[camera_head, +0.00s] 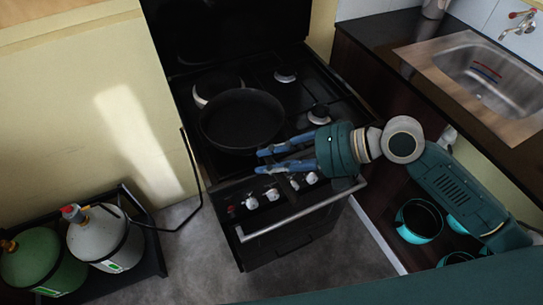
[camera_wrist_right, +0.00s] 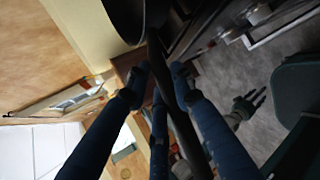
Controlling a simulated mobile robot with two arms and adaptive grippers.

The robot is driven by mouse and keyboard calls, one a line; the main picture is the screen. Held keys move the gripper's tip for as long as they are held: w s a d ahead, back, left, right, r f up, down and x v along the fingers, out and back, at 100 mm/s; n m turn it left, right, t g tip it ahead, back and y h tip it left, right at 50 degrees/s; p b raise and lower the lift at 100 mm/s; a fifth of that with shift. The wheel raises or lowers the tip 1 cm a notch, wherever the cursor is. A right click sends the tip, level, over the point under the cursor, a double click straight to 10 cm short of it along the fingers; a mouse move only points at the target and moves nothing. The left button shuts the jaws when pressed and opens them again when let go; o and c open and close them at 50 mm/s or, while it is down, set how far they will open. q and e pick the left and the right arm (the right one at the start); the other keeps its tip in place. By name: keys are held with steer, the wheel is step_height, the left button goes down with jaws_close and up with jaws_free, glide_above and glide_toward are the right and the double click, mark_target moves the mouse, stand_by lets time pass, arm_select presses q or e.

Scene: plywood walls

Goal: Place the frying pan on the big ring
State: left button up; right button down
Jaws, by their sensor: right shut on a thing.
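The black frying pan (camera_head: 242,118) is over the left part of the stove top, its bowl facing up. I cannot tell whether it rests or hangs just above. My right gripper (camera_head: 260,161) is at its near side, shut on its handle; in the right wrist view the dark handle (camera_wrist_right: 178,118) runs between the blue fingers (camera_wrist_right: 160,80). A large ring (camera_head: 200,97) with a pale edge shows behind the pan, partly covered by it. Smaller burners (camera_head: 285,76) (camera_head: 318,113) are to the right. My left gripper (camera_wrist_right: 248,103) shows small in the right wrist view, its fingers apart.
The stove front has white knobs (camera_head: 271,195) and an oven handle (camera_head: 300,212). A counter with a steel sink (camera_head: 483,90) is at right, with teal pots (camera_head: 420,222) on a shelf below. Gas bottles (camera_head: 100,238) stand in a dark tray at lower left.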

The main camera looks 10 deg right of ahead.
steer(key=shift+f, duration=0.1)
stand_by(0.6)
steer(key=shift+f+b, duration=0.5)
steer(key=shift+b, duration=0.2)
steer(key=c, duration=1.4)
jaws_free()
steer(key=shift+s+f, duration=0.1)
steer(key=shift+f, duration=0.15)
steer(key=shift+d, duration=0.15)
steer(key=v, duration=1.2)
steer(key=shift+r, duration=0.15)
